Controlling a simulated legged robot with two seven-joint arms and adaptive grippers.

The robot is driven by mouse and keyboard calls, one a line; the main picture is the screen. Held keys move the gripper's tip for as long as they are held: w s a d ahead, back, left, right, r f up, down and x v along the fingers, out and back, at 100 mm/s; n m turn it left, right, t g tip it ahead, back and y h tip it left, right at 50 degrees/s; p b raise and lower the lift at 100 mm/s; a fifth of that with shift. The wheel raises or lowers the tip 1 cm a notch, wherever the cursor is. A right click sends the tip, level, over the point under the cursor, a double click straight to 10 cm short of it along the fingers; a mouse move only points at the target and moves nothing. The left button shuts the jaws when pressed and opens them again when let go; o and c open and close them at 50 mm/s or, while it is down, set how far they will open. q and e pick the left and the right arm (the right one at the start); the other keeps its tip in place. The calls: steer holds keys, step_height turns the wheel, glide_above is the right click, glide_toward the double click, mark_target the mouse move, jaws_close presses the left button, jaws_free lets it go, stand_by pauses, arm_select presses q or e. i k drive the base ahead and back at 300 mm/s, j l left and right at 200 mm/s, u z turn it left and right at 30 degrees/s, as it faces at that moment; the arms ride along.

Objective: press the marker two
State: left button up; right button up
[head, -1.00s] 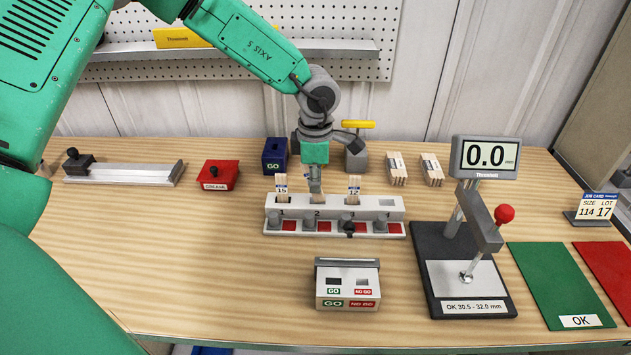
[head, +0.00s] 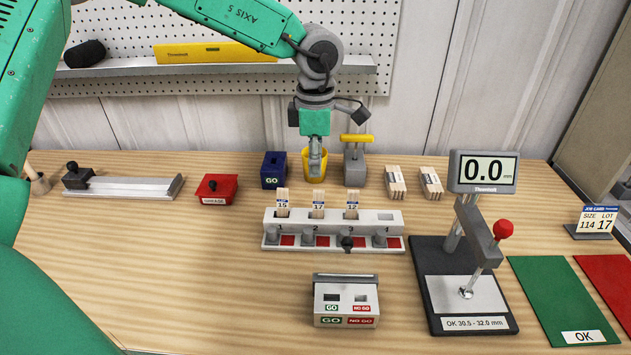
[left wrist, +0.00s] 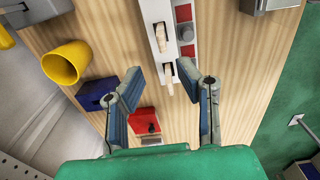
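The white rack (head: 335,219) has slots numbered 1 to 4. Tagged stick bundles stand in slot 1 (head: 282,202), slot 2 (head: 318,204) and slot 3 (head: 351,204); slot 4 is empty. Along the rack's front are red squares and knob-like markers. Marker two (head: 308,238) is grey and stands in front of slot 2; the marker by slot 3 (head: 346,242) is black. My left gripper (head: 316,168) is raised above and behind slot 2, overlapping the yellow cup (head: 324,160) in the picture. In the left wrist view its fingers (left wrist: 155,80) are apart and empty. My right gripper is out of view.
A GO/NO GO gauge box (head: 346,300) stands in front of the rack. The measuring press (head: 465,285) with a red-knobbed lever is at right. A blue GO box (head: 274,170), a red box (head: 217,188) and stick bundles (head: 395,181) sit behind. The front left table is clear.

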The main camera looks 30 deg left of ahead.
mark_target(308, 239)
steer(key=k, duration=1.5)
